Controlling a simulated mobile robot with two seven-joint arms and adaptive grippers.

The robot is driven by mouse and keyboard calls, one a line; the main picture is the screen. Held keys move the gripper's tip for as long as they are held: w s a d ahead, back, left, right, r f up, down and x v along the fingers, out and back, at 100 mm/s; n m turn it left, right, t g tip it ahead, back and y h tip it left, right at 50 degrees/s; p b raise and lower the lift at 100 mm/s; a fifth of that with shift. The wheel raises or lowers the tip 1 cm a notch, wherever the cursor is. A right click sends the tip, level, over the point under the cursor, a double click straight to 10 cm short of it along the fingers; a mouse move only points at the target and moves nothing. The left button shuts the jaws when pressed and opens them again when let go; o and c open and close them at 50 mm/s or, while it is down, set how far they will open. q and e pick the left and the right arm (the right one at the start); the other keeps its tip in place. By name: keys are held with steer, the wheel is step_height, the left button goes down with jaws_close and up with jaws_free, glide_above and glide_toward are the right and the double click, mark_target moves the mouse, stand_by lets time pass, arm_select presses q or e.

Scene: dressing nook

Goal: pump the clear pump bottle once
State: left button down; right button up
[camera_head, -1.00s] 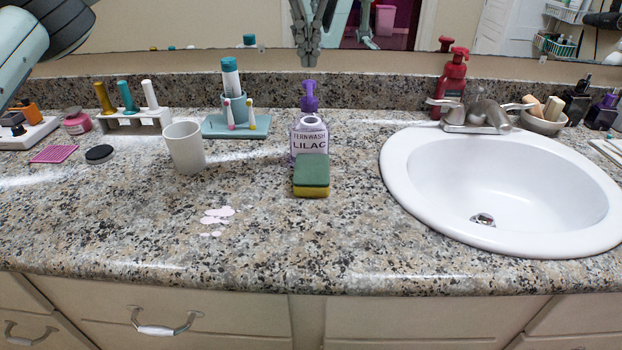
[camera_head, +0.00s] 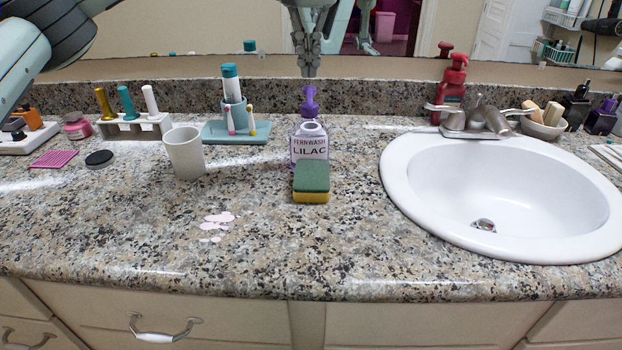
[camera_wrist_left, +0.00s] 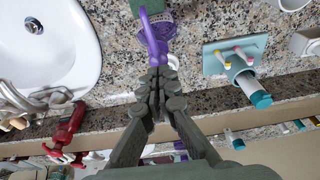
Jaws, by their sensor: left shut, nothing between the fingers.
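The clear pump bottle (camera_head: 310,137), labelled "FERNWASH LILAC", stands upright on the counter with a purple pump head (camera_head: 310,100) on top. A green and yellow sponge (camera_head: 311,178) in front hides its lower part. My left gripper (camera_head: 308,72) points down just above the pump head, shut and empty. In the left wrist view the shut fingertips (camera_wrist_left: 158,78) appear close to the purple pump head (camera_wrist_left: 156,38); I cannot tell whether they touch it. The pump head looks raised. My right gripper is not in view.
A white cup (camera_head: 185,155) and a teal tray (camera_head: 212,133) with a toothbrush holder stand left of the bottle. The sink (camera_head: 400,195) and a red pump bottle (camera_head: 453,85) are to the right. A pale spill (camera_head: 216,222) lies on the front counter. A mirror runs behind.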

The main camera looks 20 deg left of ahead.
mark_target(309, 86)
arm_select(q)
steer(key=shift+f, duration=0.15)
stand_by(0.5)
steer(key=shift+f+b, duration=0.5)
steer(key=shift+f, duration=0.95)
steer(key=shift+r, duration=0.1)
steer(key=shift+r+p, duration=1.4)
steer(key=shift+r, duration=0.1)
step_height(309, 86, up, 3)
steer(key=p, duration=0.3)
steer(key=shift+r, duration=0.1)
step_height(309, 86, up, 3)
steer(key=shift+f, duration=0.2)
